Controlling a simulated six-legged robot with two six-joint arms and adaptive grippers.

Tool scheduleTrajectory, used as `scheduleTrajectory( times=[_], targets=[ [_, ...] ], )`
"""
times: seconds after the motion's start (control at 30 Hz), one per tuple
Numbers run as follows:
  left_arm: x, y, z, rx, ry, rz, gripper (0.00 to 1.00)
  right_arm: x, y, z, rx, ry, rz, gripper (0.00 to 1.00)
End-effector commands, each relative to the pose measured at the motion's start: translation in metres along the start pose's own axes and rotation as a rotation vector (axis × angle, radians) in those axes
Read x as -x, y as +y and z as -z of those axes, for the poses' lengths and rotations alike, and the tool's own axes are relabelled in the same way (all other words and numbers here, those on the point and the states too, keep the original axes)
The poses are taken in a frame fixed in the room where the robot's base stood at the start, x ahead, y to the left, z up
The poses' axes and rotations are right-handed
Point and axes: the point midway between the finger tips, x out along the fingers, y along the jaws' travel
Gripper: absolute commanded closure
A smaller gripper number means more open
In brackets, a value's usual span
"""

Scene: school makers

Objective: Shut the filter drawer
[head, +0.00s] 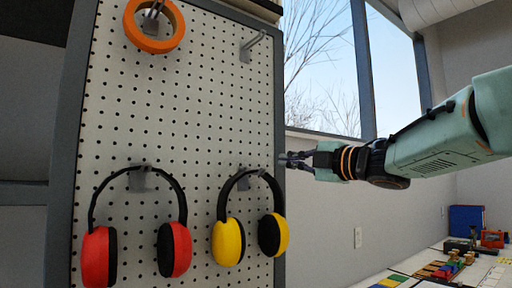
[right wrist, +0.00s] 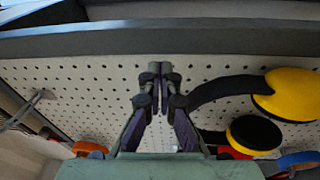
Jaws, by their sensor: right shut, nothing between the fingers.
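I cannot make out a filter drawer in either view. My right gripper (head: 292,160) comes in from the right in the head view, its tips at the right edge of a white pegboard panel (head: 215,120) with a grey frame. In the right wrist view its fingers (right wrist: 160,72) are together and empty, in front of the pegboard (right wrist: 108,90). Whether the fingertips touch the panel is unclear. My left gripper is not in view.
Yellow earmuffs (head: 228,242), red earmuffs (head: 98,255) and an orange tape roll (head: 135,38) hang on the pegboard. An empty hook (head: 250,45) sits at its upper right. A window is behind. A table with colored blocks (head: 440,270) is at lower right.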

Motion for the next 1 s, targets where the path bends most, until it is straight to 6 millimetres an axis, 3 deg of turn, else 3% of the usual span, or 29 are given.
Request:
scheduleTrajectory(
  times=[0.03,0.1,0.2,0.3,0.4,0.53,0.7,1.0],
  targets=[
    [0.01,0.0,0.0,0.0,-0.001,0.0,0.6,0.005,0.063,0.022,0.149,0.028,-0.037,1.0],
    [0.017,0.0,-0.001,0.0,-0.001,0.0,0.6,0.015,0.133,0.052,0.378,0.054,-0.068,1.0],
    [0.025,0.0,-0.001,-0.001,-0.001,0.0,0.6,0.037,0.216,0.095,0.739,0.057,-0.086,1.0],
    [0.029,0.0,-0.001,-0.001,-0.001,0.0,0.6,0.06,0.274,0.124,1.059,0.023,-0.075,1.0],
    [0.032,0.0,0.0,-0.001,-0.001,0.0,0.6,0.083,0.316,0.144,1.316,-0.033,-0.05,1.0],
    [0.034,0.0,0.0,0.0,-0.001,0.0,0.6,0.106,0.352,0.159,1.539,-0.105,-0.017,1.0],
    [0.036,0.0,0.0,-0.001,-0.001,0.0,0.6,0.119,0.37,0.165,1.651,-0.15,0.008,1.0],
    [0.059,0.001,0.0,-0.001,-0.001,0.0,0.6,0.093,0.376,0.162,1.654,-0.15,0.012,1.0]
  ],
)
